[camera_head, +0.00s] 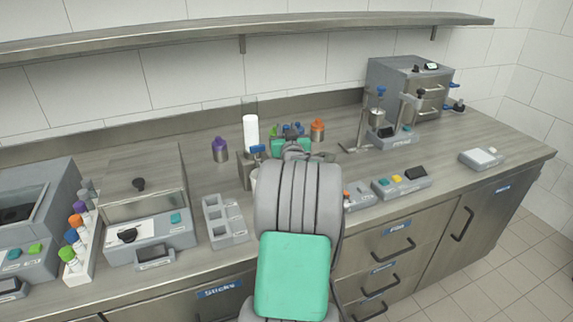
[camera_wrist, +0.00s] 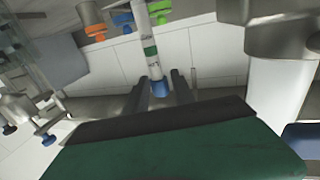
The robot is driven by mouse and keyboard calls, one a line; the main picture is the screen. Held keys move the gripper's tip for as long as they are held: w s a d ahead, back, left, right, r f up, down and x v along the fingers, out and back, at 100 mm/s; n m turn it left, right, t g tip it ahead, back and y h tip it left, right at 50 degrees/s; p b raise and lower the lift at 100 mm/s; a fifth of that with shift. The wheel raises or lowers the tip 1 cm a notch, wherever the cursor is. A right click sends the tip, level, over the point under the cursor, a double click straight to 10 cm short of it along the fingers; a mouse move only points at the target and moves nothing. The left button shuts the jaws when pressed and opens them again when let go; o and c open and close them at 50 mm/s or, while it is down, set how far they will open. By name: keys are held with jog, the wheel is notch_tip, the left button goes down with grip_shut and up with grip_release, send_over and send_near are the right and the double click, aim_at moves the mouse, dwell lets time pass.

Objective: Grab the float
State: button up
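I cannot tell for certain which thing is the float. In the wrist view a slim pale tube with a green band (camera_wrist: 150,48) and a blue end (camera_wrist: 160,88) shows between the two dark fingers of my gripper (camera_wrist: 160,88). There is a gap on both sides of it, so the gripper looks open. How far the tube lies from the fingertips is unclear. In the head view my grey arm hides the fingers and most of what lies in front of them.
A white cylinder (camera_head: 251,133) stands left of my arm, beside a purple-capped bottle (camera_head: 220,151). An orange-capped bottle (camera_head: 317,130) stands at the right. A grey compartment tray (camera_head: 225,222) lies at left front. A steel machine (camera_head: 400,85) stands far right. A shelf (camera_head: 240,30) runs above.

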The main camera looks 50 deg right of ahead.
grip_shut()
dwell(1.0)
